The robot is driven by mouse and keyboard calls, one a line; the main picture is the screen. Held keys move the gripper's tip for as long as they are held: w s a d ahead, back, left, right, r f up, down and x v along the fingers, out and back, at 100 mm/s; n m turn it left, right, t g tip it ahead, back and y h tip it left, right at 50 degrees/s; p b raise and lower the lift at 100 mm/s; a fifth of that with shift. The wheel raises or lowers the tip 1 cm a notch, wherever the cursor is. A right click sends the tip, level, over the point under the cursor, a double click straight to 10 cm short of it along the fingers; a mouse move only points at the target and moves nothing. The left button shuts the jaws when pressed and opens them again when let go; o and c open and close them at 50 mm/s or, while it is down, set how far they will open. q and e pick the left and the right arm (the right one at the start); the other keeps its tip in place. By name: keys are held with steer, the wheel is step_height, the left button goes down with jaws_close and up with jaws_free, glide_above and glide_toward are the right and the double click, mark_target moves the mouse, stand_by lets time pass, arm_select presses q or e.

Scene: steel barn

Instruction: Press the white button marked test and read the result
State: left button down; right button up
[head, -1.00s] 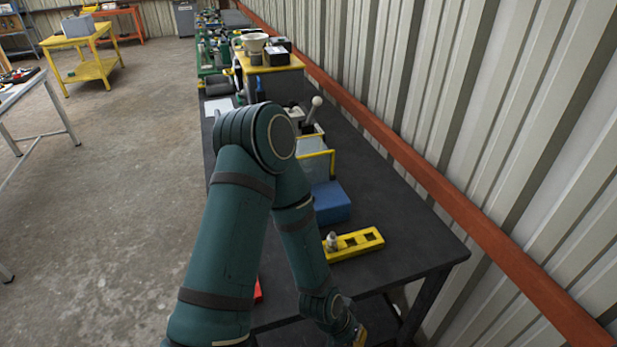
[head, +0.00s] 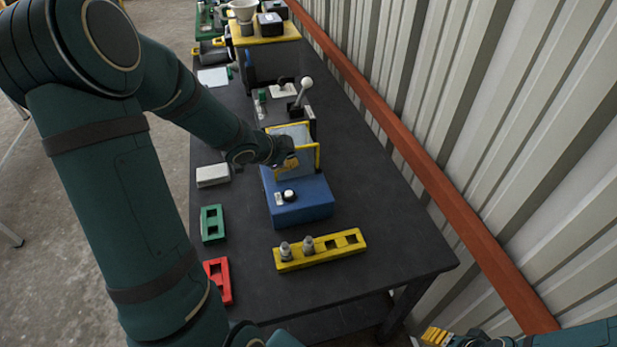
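A blue box (head: 307,209) sits on the dark bench, with a clear panel in a yellow frame (head: 317,157) standing at its back. A round white button (head: 289,195) is on its top, beside a small pale label (head: 278,198) too small to read. My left gripper (head: 290,163) is just behind and above the button, in front of the panel, apart from the button. Its yellow fingertips look small, and I cannot tell whether they are open. My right gripper (head: 435,336) is at the bottom right, beyond the bench edge; its opening is unclear.
A yellow rack (head: 347,240) with two grey pegs lies in front of the box. Green (head: 212,224) and red (head: 219,279) racks and a white block (head: 212,175) lie to the left. The bench's right side is clear.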

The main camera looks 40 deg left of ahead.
arm_select(q)
steer(key=b, duration=0.8)
glide_above(290, 192)
steer(key=f, duration=0.7)
steer(key=shift+w+a, duration=0.25)
steer(key=shift+a, duration=0.1)
steer(key=shift+f+b, duration=0.5)
steer(key=shift+f, duration=0.15)
steer(key=shift+r, duration=0.1)
stand_by(0.3)
steer(key=shift+f+b, duration=0.3)
steer(key=shift+f, duration=0.2)
